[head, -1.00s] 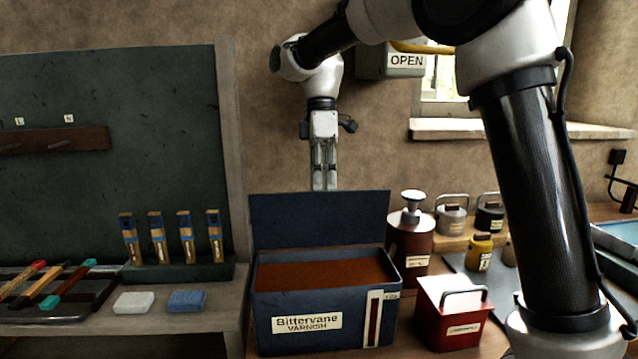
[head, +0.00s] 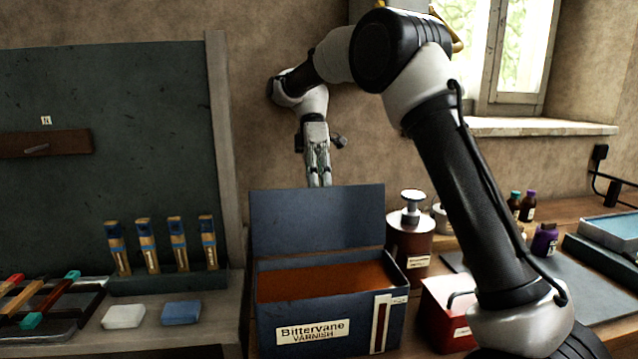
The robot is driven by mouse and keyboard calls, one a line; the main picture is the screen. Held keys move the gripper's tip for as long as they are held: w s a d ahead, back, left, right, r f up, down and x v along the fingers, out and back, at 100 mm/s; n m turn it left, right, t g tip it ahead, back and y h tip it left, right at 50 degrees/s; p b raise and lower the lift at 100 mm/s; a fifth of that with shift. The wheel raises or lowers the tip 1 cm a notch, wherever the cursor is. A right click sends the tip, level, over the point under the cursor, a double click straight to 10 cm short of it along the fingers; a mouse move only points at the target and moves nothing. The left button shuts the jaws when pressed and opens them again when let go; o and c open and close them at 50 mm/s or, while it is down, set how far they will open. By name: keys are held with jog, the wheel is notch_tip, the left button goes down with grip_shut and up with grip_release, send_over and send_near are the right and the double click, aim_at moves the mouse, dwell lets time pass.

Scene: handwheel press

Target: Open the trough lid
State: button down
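The trough (head: 364,338) is a dark blue box labelled "Bittervane VARNISH", with reddish-brown varnish showing inside. Its blue lid (head: 318,220) stands upright along the back edge, so the trough is open at the top. My gripper (head: 319,184) points down just behind the lid's top edge, in front of the wall. Its fingers look close together, and their tips are hidden behind the lid. I cannot tell whether the gripper touches the lid.
A red container (head: 446,312) stands right of the trough, partly behind my arm. A brown can (head: 409,243) stands behind it. Several brushes (head: 177,245) stand in a rack at left, above a white block (head: 124,316) and a blue block (head: 181,312).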

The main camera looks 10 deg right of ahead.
notch_tip(320, 180, down, 2)
jog(key=shift+s+a+f, duration=0.1)
jog(key=shift+s+a, duration=0.05)
jog(key=c, duration=1.4)
grip_release()
jog(key=shift+c, duration=0.5)
